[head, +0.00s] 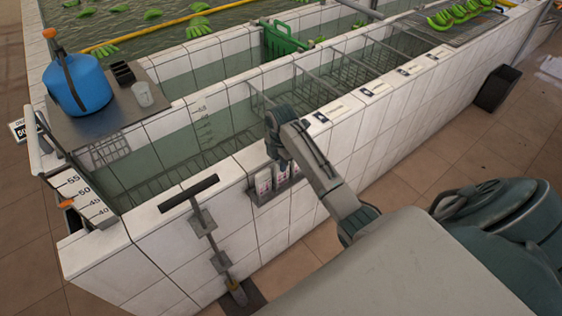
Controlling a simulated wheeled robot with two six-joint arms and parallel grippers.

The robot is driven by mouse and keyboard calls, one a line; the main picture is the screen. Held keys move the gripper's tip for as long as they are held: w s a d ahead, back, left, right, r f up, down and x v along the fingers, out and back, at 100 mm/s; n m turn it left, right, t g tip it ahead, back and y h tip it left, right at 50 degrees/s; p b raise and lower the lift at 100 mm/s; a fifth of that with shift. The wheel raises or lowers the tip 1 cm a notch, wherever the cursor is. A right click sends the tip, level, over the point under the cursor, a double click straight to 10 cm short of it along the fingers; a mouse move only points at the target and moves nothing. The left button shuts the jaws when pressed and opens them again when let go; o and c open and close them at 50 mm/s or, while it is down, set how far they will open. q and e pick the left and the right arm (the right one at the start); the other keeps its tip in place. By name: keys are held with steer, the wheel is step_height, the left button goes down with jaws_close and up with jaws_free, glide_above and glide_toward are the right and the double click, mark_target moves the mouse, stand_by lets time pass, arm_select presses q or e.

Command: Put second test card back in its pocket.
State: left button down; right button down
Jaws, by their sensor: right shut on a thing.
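My right gripper (282,156) points down just above a small grey rack (272,193) fixed to the outer face of the white tiled wall. White test cards stand in the rack: one at the left (263,182) and one just under my right gripper (280,172). The gripper is shut on a test card, mostly hidden by the jaws. I cannot tell how deep this card sits in its pocket. My left gripper is not in view.
A tiled trough (205,140) with wire racks lies behind the wall. Labels (320,117) lie along the wall top. A T-handled tool (205,225) hangs left of the rack. A blue jug (78,82) and a cup (142,94) stand on a grey shelf at the left.

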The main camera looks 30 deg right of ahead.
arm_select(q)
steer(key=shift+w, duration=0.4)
arm_select(e)
steer(key=shift+f, duration=0.1)
steer(key=shift+f, duration=0.25)
steer(key=c, duration=1.3)
jaws_free()
steer(key=shift+c, duration=0.2)
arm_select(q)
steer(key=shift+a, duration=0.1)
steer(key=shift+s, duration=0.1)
